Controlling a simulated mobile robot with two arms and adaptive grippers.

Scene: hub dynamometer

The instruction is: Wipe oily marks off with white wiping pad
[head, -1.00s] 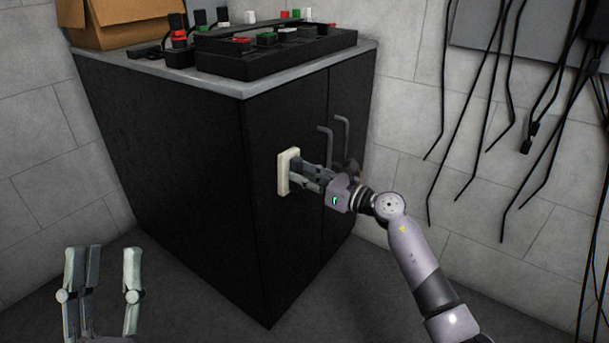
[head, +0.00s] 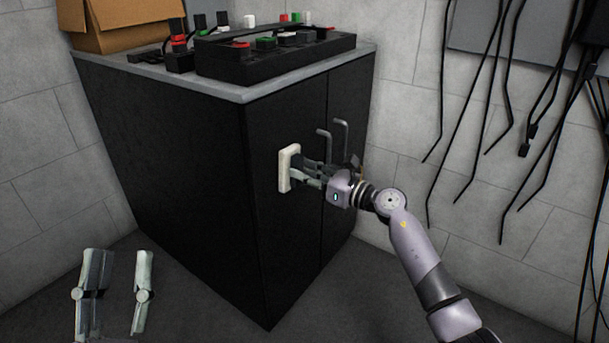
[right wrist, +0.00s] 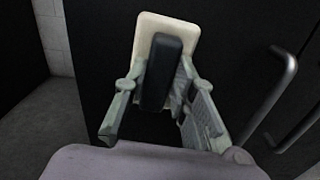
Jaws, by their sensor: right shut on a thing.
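The white wiping pad (head: 286,169) is upright at the left door of the black cabinet (head: 262,240), with its flat face toward the door. Whether it touches the door I cannot tell for sure. My right gripper (head: 303,172) is shut on the pad's dark handle. In the right wrist view the pad (right wrist: 187,31) shows behind its black handle (right wrist: 160,75), between the fingers of my right gripper (right wrist: 162,88). My left gripper (head: 118,262) is open and empty, low at the left, away from the cabinet. I see no oily marks; the pad may hide some.
Two grey door handles (head: 341,135) stick out to the right of the pad. The cabinet's grey top (head: 250,90) carries a black control panel (head: 275,58) and a cardboard box (head: 120,25). Black cables (head: 500,130) hang on the right wall.

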